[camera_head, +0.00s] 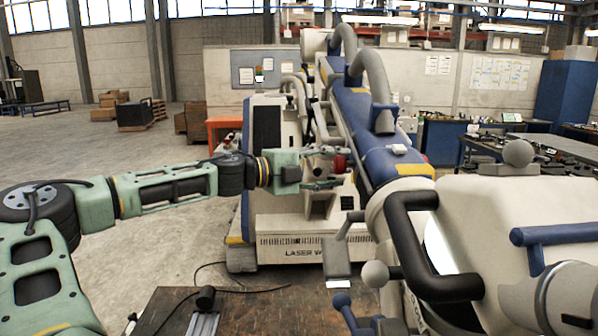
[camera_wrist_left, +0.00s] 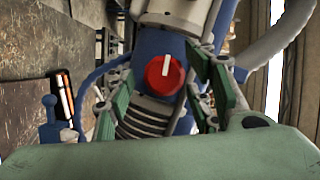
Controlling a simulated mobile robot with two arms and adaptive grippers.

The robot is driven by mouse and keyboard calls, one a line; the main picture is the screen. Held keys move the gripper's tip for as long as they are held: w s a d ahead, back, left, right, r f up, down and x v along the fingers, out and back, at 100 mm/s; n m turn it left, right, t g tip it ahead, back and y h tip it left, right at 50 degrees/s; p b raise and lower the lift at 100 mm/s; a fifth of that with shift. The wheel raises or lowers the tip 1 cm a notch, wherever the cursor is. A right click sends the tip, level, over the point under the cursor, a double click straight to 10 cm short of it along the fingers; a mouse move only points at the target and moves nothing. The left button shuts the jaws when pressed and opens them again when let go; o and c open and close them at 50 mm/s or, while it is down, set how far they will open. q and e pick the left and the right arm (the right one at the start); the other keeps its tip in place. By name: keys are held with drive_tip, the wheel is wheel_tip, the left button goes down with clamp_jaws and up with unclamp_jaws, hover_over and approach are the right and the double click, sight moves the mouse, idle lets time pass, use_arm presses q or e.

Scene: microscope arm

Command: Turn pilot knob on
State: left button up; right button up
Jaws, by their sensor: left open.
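The pilot knob is a round red knob (camera_wrist_left: 163,76) with a white pointer line, set on a blue housing (camera_wrist_left: 150,50) in the left wrist view. The line runs almost upright there, from the knob's middle to its upper edge. In the head view the red knob (camera_head: 339,163) shows small, partly hidden by my gripper. My left gripper (camera_head: 329,167) is open, with its green fingers spread above and below the knob's level. In the wrist view the fingers flank the knob left and right. I cannot tell whether they touch it.
A large blue and white machine arm (camera_head: 352,108) rises behind the gripper, with grey hoses beside it. A bulky white body with a black handle (camera_head: 408,250) fills the right foreground. A dark worktop (camera_head: 250,312) lies in front. The floor at left is mostly open.

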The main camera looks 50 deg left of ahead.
use_arm(q)
drive_tip(key=v, duration=1.1)
drive_tip(key=shift+f, duration=0.2)
drive_tip(key=shift+c, duration=0.4)
